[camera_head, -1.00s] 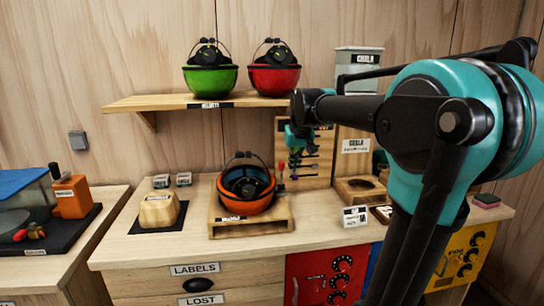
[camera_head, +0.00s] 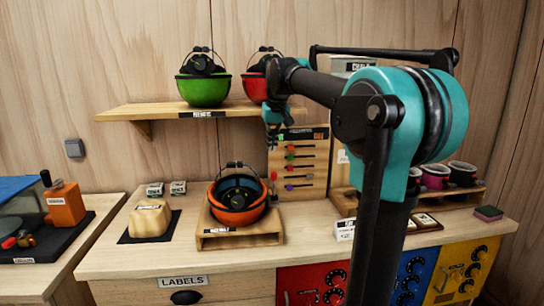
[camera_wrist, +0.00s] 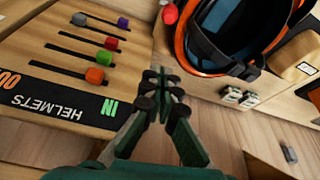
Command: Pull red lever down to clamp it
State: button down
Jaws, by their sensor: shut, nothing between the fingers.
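A red-tipped lever (camera_head: 273,177) stands upright at the right side of the wooden stand that holds an orange helmet (camera_head: 238,201). The lever's red knob also shows at the top of the wrist view (camera_wrist: 170,14), next to the helmet (camera_wrist: 235,35); its shaft is mostly out of view there. My gripper (camera_head: 273,138) is shut and empty, pointing down above and behind the lever, in front of the slider board's left edge. In the wrist view its fingertips (camera_wrist: 161,80) are together, apart from the knob.
The slider board (camera_head: 312,158), with several coloured knobs, stands close to my gripper. A shelf (camera_head: 170,110) carries a green helmet (camera_head: 203,90) and a red helmet (camera_head: 252,88). A beige block (camera_head: 150,219) lies left of the stand. Cups (camera_head: 463,172) stand at right.

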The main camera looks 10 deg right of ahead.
aim_at(274, 186)
jog(key=x, duration=0.9)
jog(key=shift+s+d+f, duration=0.1)
jog(key=shift+s+d, duration=0.05)
jog(key=shift+s, duration=0.85)
jog(key=shift+s+d+f, duration=0.1)
jog(key=shift+s+d, duration=0.1)
jog(key=shift+s, duration=0.8)
